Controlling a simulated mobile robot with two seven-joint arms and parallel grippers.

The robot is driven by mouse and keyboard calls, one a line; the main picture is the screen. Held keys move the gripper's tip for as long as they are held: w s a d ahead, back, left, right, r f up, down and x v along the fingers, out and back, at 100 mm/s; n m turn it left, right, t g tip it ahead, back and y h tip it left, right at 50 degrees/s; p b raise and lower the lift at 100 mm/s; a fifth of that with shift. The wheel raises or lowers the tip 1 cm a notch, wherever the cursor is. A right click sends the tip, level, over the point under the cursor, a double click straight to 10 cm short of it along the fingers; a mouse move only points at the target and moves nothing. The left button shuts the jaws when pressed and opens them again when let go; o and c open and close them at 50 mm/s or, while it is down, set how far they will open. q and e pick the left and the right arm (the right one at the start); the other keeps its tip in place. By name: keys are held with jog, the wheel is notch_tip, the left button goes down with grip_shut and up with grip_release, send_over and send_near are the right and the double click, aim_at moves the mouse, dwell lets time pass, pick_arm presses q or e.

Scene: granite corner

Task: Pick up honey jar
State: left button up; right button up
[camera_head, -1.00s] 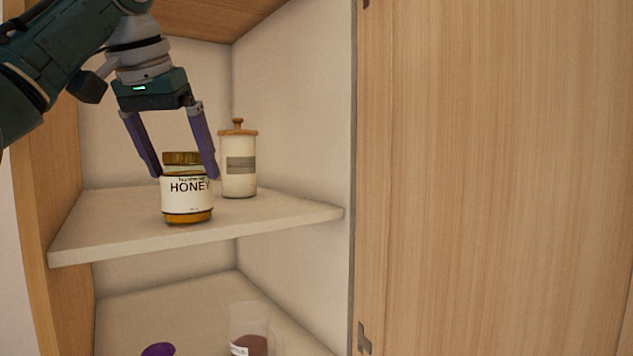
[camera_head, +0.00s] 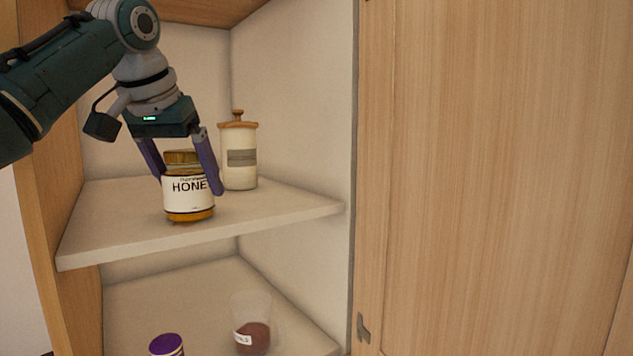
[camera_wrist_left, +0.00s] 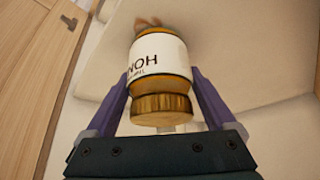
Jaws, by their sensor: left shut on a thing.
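The honey jar (camera_head: 188,195) has a gold lid, a white label reading HONEY and amber contents. It is upright at the front of the upper cabinet shelf in the head view. My left gripper (camera_head: 192,180) reaches down from above with one purple finger on each side of the jar, and it is shut on it. In the left wrist view the jar (camera_wrist_left: 158,68) lies between the two fingers (camera_wrist_left: 160,95), lid toward the gripper. I cannot tell whether the jar's base still touches the shelf. My right gripper is not in view.
A white canister (camera_head: 239,158) with a wooden lid stands behind and right of the jar on the upper shelf (camera_head: 285,210). A clear container with brown contents (camera_head: 252,335) and a purple-lidded item (camera_head: 167,345) are on the lower shelf. A wooden door (camera_head: 490,180) fills the right.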

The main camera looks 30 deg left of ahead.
pick_arm(q)
grip_shut()
jog(key=shift+r, duration=0.1)
